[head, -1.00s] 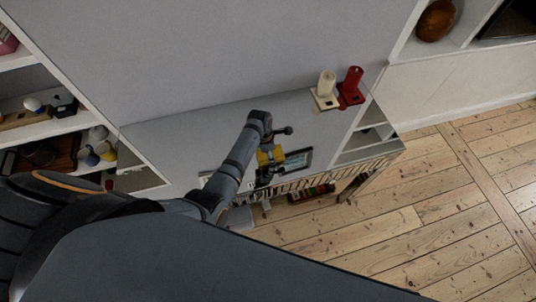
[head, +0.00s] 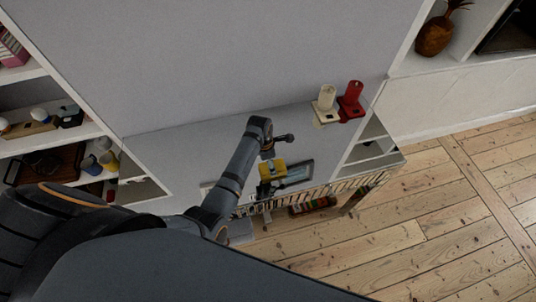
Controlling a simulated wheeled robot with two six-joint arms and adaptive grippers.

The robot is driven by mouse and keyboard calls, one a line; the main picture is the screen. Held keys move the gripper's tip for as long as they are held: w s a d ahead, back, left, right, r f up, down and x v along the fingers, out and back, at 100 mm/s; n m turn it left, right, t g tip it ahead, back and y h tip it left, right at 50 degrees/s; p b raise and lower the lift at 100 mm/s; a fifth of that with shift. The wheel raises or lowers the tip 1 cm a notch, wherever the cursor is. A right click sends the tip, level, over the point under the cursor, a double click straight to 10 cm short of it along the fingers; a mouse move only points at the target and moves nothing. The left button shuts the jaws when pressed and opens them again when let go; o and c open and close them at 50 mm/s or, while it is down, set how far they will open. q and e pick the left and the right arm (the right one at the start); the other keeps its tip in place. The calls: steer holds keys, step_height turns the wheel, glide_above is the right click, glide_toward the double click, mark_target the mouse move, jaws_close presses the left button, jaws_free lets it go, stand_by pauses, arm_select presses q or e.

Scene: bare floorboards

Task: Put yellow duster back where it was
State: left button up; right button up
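A yellow block (head: 273,171), which looks like the yellow duster, shows in the head view at the end of my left arm, above or on the light grey top of a low shelf unit (head: 205,152). My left gripper (head: 267,188) is small and dark right at the yellow block and overlaps it. I cannot tell whether its fingers are closed on the block or whether the block touches the surface. My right gripper is not in view.
A dark-framed flat item (head: 300,174) lies just right of the yellow block. Cluttered shelves (head: 88,135) are at left. Wooden floor (head: 430,220) is open at right.

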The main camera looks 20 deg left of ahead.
mark_target(267, 167)
arm_select(q)
step_height(267, 167, up, 8)
steer(key=a, duration=0.1)
steer(key=shift+s+b, duration=0.3)
steer(key=shift+s, duration=0.05)
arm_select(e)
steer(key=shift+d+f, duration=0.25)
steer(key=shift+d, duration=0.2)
arm_select(q)
steer(key=shift+r, duration=0.15)
